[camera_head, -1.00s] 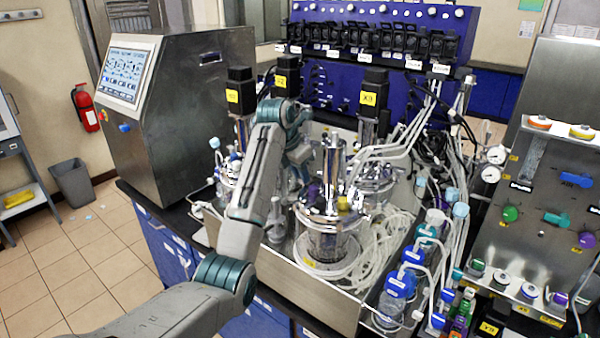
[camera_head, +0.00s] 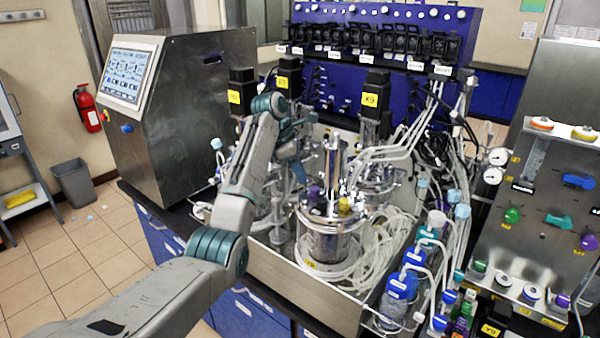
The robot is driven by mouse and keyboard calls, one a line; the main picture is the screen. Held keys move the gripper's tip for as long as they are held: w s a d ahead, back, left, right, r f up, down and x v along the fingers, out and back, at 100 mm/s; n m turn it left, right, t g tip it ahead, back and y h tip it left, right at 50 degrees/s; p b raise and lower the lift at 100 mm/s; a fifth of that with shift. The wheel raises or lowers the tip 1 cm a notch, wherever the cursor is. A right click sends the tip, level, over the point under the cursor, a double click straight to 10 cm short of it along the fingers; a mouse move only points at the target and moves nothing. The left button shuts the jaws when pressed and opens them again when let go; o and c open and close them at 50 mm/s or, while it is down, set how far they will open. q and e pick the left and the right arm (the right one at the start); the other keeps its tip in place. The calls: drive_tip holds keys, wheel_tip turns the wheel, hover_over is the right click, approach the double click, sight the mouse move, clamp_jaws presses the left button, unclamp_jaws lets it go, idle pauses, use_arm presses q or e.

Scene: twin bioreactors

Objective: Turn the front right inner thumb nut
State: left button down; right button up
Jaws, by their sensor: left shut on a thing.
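The front right vessel (camera_head: 328,232) is a glass jar with a shiny metal lid (camera_head: 332,208) and a tall metal cylinder on top. My right gripper is out of view.
Other vessels with black motors stand behind and left in the same metal tray (camera_head: 300,277). Clear tubing coils (camera_head: 385,240) and blue-capped bottles (camera_head: 402,285) crowd the right. A steel cabinet (camera_head: 185,110) stands at the left, a valve panel (camera_head: 550,200) at the right.

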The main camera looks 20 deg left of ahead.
use_arm(q)
drive_tip(key=shift+w+m+g, duration=0.2)
drive_tip(key=shift+m+g, duration=0.5)
drive_tip(key=shift+m, duration=1.1)
drive_tip(key=shift+f, duration=0.1)
drive_tip(key=c, duration=1.3)
unclamp_jaws()
drive_tip(key=shift+w, duration=0.1)
